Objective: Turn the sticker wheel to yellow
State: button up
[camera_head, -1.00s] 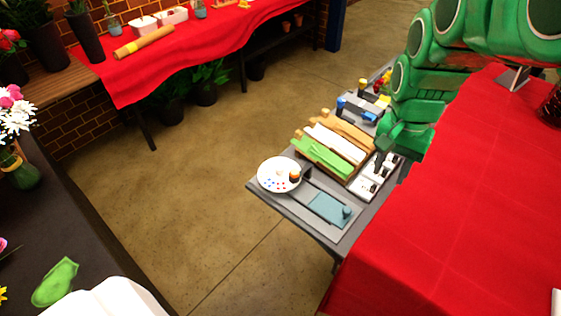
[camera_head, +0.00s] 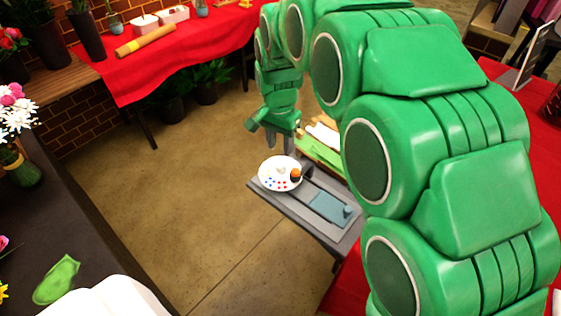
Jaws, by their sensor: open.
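The sticker wheel (camera_head: 274,183) is a round white disc near the left end of a narrow grey bench. Small coloured dots, red and blue among them, show along its lower part. A dark knob with an orange top (camera_head: 296,175) stands at its right side. I cannot tell which colour is selected. My gripper (camera_head: 270,148) points down above and just behind the wheel, at its far edge in the picture. It is open, holds nothing visible and appears apart from the wheel.
A red-covered table (camera_head: 338,297) is at right, a dark table (camera_head: 75,225) at left. Floor between is clear.

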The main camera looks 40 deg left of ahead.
aim_at(281, 164)
jog(key=shift+f, duration=3.9)
jog(key=c, duration=0.8)
jog(key=shift+o, duration=0.2)
